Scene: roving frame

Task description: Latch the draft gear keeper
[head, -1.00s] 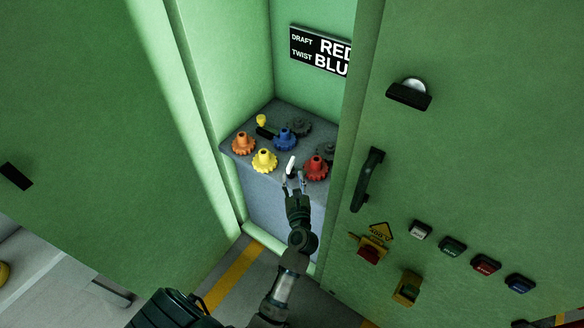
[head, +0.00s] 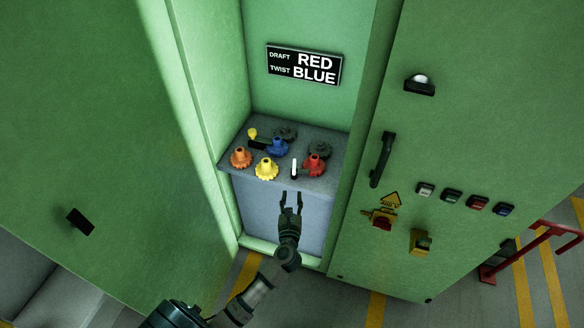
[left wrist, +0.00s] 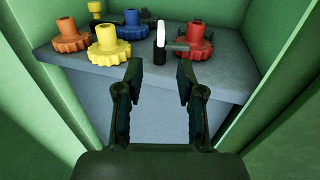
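A red gear (head: 314,164) sits at the right front of the grey shelf in the green cabinet. Beside its left side stands a keeper lever with a white grip (head: 294,168); in the left wrist view the white grip (left wrist: 160,36) joins a grey bar reaching to the red gear (left wrist: 194,42). A blue gear (head: 277,147) sits further back, with a yellow-tipped keeper lever (head: 252,133) on its left. My left gripper (head: 291,194) is open and empty, just in front of the shelf and below the white grip. Its fingers (left wrist: 159,82) are spread, touching nothing. My right gripper is out of view.
A sign (head: 304,64) reads DRAFT RED, TWIST BLUE. Orange (head: 240,158) and yellow (head: 266,170) gears sit at the front left of the shelf (head: 320,184); dark gears stand behind. Cabinet walls close in both sides. The right panel carries a protruding black handle (head: 381,159).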

